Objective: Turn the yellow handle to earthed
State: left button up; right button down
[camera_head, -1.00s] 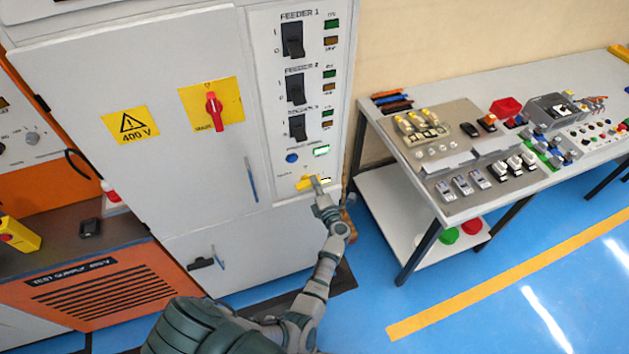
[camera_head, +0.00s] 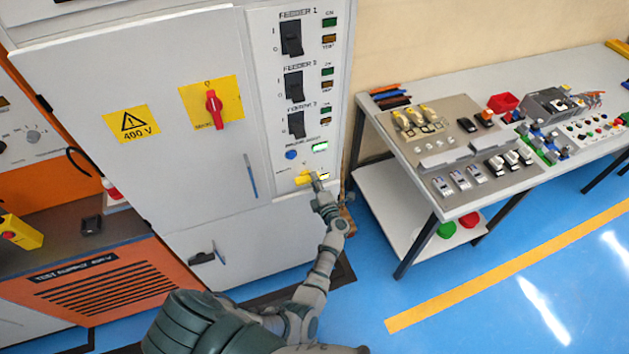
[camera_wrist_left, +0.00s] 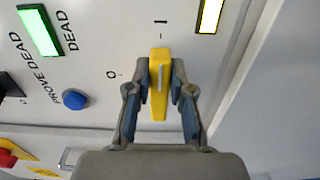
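The yellow handle (camera_head: 304,178) is low on the grey cabinet's control strip, below a blue button and a green lit lamp. In the left wrist view the handle (camera_wrist_left: 159,85) lies lengthwise between my fingers, its far end towards the "I" mark; the "O" mark is to its left. My left gripper (camera_head: 317,181) reaches it from below right. In the wrist view its fingertips (camera_wrist_left: 161,68) are closed against the handle's two sides. A lit yellow lamp (camera_wrist_left: 209,15) is beyond it to the right. My right gripper is not in view.
The blue button (camera_wrist_left: 74,99) and green "DEAD" lamp (camera_wrist_left: 40,31) are left of the handle in the wrist view. Several black feeder switches (camera_head: 295,86) are above. A red rotary switch (camera_head: 213,107) is on the cabinet door. A bench (camera_head: 436,205) stands to the right.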

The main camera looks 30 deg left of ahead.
pick_arm(q)
jog(key=o, duration=0.4)
jog(key=shift+w+d+f, duration=0.1)
jog(key=shift+w, duration=0.1)
